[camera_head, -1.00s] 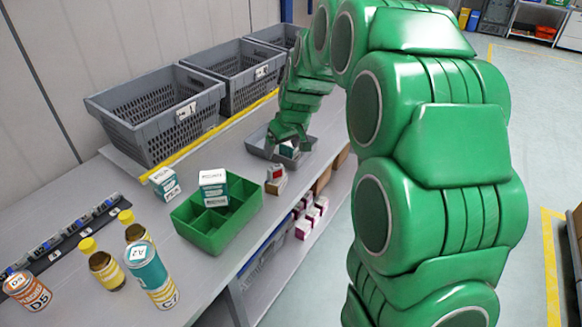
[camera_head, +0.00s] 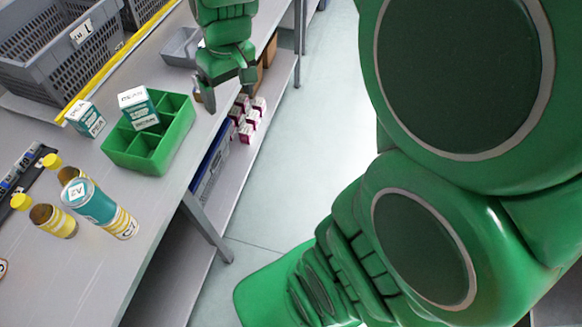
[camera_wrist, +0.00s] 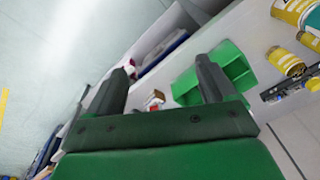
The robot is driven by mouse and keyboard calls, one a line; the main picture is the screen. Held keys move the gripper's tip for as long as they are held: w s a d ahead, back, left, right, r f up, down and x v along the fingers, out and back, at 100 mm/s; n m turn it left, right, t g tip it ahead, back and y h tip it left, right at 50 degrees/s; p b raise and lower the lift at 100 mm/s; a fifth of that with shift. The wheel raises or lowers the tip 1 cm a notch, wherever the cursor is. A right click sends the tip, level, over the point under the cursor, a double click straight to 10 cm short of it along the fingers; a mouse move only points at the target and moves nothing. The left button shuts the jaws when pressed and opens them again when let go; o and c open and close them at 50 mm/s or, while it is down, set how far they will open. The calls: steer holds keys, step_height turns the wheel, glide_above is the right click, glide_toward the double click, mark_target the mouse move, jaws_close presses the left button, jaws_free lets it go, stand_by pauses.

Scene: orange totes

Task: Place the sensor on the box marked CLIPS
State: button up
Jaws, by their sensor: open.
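My gripper (camera_head: 228,90) is open and empty at the front edge of the bench, right of the green divided tray. Its two spread fingers also show in the wrist view (camera_wrist: 166,85). A small white-and-red item (camera_wrist: 153,100) shows between the fingers, apart from them; in the head view it is mostly hidden behind a finger. I cannot tell whether it is the sensor. A white-and-teal box (camera_head: 138,108) sits tilted in the green tray (camera_head: 150,163). Another teal-and-white box (camera_head: 86,119) stands left of the tray. I cannot read CLIPS on any box.
A small grey bin (camera_head: 180,47) lies behind my gripper. Large grey crates (camera_head: 60,55) line the back. White-and-magenta boxes (camera_head: 246,131) sit on the lower shelf. The floor to the right is clear.

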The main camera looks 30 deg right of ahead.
steer(key=s+d+m+g+h, duration=0.1)
steer(key=s+d+m+g, duration=0.1)
steer(key=s, duration=1.9)
steer(key=shift+s+f+g, duration=0.3)
steer(key=shift+s+g, duration=0.1)
